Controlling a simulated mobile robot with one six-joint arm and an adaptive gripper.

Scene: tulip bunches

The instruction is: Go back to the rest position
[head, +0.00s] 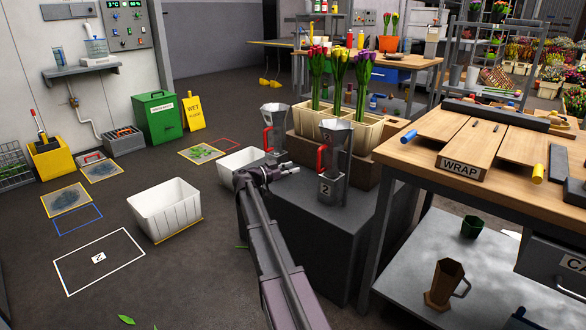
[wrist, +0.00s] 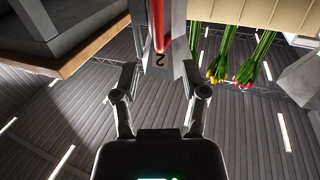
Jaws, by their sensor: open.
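My gripper (head: 288,169) is at the front of the dark grey block (head: 310,215), beside the metal funnel stand marked 2 (head: 342,165). In the wrist view my gripper (wrist: 161,68) has its fingers spread with nothing clamped. The gap in depth is hard to tell. A second funnel stand with a red handle (head: 273,125) stands to the left, its lower part partly hidden by my wrist.
Tulip bunches (head: 340,75) stand in a cream planter (head: 350,128) behind the stands. A wooden WRAP table (head: 400,150) is close on the right. A white crate (head: 165,210) stands on the floor at left. Open floor lies left of my arm.

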